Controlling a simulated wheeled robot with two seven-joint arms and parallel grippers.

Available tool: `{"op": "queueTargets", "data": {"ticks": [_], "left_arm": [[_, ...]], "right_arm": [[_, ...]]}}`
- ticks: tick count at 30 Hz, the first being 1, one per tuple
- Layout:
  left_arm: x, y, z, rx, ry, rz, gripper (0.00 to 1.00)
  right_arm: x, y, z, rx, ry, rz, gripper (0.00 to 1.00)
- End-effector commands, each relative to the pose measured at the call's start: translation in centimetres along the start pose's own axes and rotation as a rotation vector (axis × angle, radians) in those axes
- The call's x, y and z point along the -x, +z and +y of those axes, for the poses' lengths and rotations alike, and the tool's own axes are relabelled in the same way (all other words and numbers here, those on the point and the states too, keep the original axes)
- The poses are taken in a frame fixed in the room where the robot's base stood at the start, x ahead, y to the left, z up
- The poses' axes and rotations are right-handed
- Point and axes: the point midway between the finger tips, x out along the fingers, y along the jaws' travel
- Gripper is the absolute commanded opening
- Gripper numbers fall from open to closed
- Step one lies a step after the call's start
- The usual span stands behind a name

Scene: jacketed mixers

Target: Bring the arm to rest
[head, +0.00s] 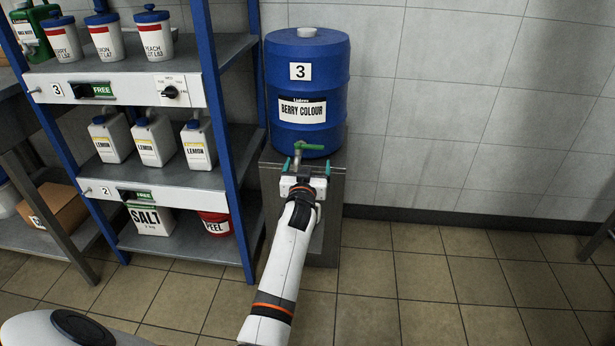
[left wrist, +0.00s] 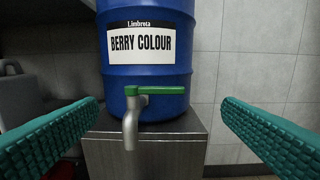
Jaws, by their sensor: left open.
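My left arm reaches forward in the head view, and its gripper (head: 304,166) is in front of the blue drum's tap. The gripper is open, with its two green ribbed fingers spread wide to either side of the tap in the left wrist view (left wrist: 160,128). Nothing is between the fingers at their tips that I can see touching them. The tap (left wrist: 134,115) has a green lever lying sideways, pointing right, and a grey spout pointing down. My right gripper is not in view.
The blue drum (head: 307,80), labelled BERRY COLOUR and 3, stands on a grey metal stand (head: 329,215) against the tiled wall. A blue-framed shelf (head: 215,110) with jars, LEMON bottles (head: 153,138) and tubs is close on the left.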

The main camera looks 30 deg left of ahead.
Motion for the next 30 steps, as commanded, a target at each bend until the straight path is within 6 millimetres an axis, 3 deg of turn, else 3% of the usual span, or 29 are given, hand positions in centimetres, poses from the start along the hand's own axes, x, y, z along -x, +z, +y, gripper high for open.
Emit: {"op": "queueTargets", "data": {"ticks": [23,26,29,30], "left_arm": [[0.2,-0.2,0.2,-0.005,-0.001,0.004,0.89],[1.9,-1.1,0.7,-0.029,-0.005,0.033,0.89],[5.9,-2.9,1.0,-0.076,-0.031,0.100,0.89],[8.2,-3.7,0.8,-0.099,-0.055,0.138,0.89]], "right_arm": [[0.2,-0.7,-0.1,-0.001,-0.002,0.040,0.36],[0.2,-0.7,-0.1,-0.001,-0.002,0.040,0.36],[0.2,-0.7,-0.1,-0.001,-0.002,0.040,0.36],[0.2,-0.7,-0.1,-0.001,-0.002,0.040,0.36]]}}
